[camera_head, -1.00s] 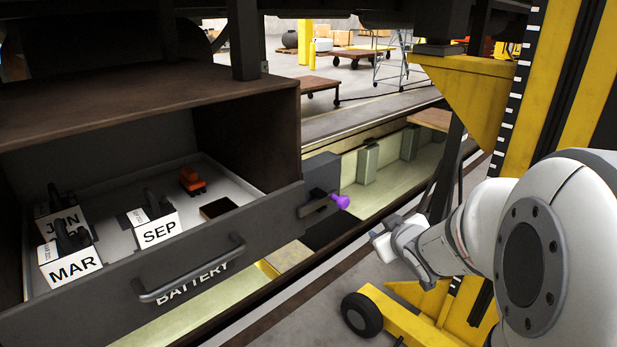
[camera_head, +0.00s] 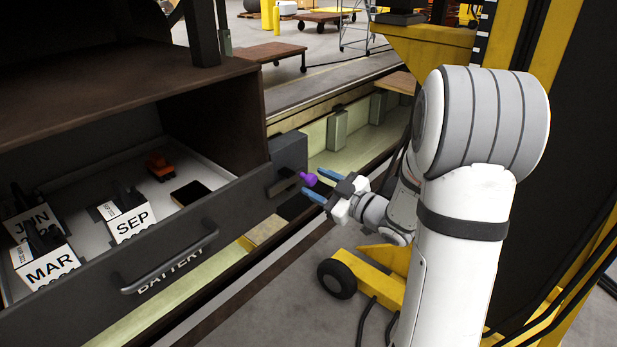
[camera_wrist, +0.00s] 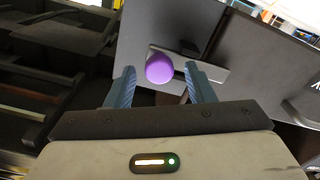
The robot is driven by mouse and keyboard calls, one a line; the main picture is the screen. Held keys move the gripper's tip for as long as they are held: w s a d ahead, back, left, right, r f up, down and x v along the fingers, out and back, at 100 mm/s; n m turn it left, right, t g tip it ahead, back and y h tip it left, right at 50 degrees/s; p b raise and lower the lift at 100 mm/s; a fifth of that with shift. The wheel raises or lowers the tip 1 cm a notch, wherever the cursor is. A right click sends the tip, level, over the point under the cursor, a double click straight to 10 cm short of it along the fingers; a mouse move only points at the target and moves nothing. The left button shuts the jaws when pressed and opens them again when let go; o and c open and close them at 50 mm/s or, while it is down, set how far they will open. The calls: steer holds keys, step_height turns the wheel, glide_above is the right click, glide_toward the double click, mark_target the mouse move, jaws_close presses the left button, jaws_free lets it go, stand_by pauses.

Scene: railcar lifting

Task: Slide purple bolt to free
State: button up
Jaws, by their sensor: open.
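The purple bolt (camera_head: 309,179) sticks out from the right end of the open battery drawer's front (camera_head: 232,228), at a dark metal latch plate. In the wrist view the bolt's round purple head (camera_wrist: 159,68) lies between the two blue fingers, nearer the left one, with gaps on both sides. The latch plate (camera_wrist: 213,71) shows behind it. My gripper (camera_head: 318,184) is open, its blue fingers pointing left toward the bolt. I cannot tell how deep the bolt head sits between the fingertips.
A drawer handle (camera_head: 170,262) juts out at the front. A yellow wheeled jack (camera_head: 365,278) stands below my arm.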

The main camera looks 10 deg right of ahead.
steer(key=shift+x, duration=1.25)
jaws_close()
